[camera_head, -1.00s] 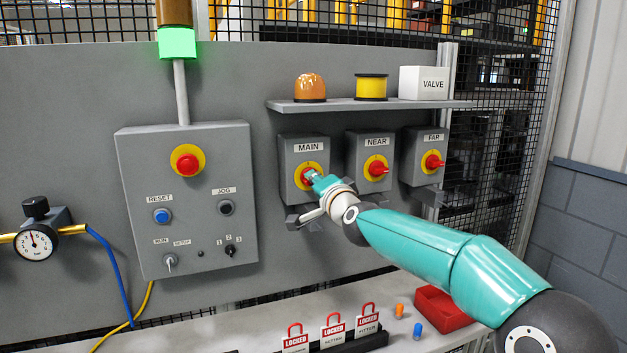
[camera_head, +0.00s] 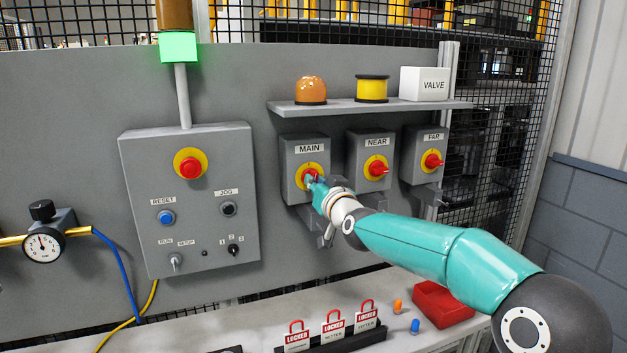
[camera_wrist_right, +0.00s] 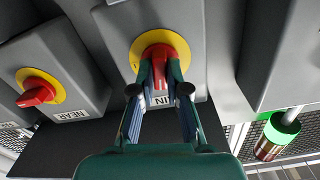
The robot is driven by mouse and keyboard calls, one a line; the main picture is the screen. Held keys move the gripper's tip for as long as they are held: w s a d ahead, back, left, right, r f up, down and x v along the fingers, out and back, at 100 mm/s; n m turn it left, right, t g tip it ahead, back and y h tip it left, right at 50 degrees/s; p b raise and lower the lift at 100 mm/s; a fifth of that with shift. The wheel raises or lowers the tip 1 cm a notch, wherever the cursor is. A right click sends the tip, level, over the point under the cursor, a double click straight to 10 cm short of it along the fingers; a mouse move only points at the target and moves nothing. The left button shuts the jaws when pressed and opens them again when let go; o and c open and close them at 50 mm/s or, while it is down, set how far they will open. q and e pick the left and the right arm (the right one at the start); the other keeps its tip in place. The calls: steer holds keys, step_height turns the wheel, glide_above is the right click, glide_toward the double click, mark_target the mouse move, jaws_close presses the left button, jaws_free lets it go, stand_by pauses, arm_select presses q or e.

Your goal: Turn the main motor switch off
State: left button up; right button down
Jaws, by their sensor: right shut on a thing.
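The main switch is a grey box labelled MAIN (camera_head: 292,158) with a yellow disc and a red handle (camera_head: 308,176). My right gripper (camera_head: 313,180) is at that handle, and its teal fingers partly cover it. In the right wrist view, the red handle (camera_wrist_right: 158,58) stands between the two fingertips (camera_wrist_right: 159,84) of my right gripper, which is shut on it. The MAIN label is mostly hidden there behind the fingers. My left gripper is not in view.
The NEAR switch (camera_head: 377,168) and FAR switch (camera_head: 433,161) stand close to the right. A control panel (camera_head: 220,265) with a red button is to the left. A shelf (camera_head: 370,106) overhangs the switches. Below, a bench holds red LOCKED tags (camera_head: 334,326) and a red tray (camera_head: 442,304).

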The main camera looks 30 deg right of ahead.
steer(key=shift+f+n+p, duration=0.2)
steer(key=shift+n+p, duration=0.1)
steer(key=shift+n, duration=0.8)
steer(key=c, duration=1.2)
jaws_free()
steer(key=shift+w, duration=0.15)
steer(key=shift+o, duration=0.2)
steer(key=shift+r, duration=0.1)
steer(key=shift+s, duration=0.35)
steer(key=v, duration=1.1)
steer(key=shift+s, duration=0.2)
steer(key=shift+a, duration=0.1)
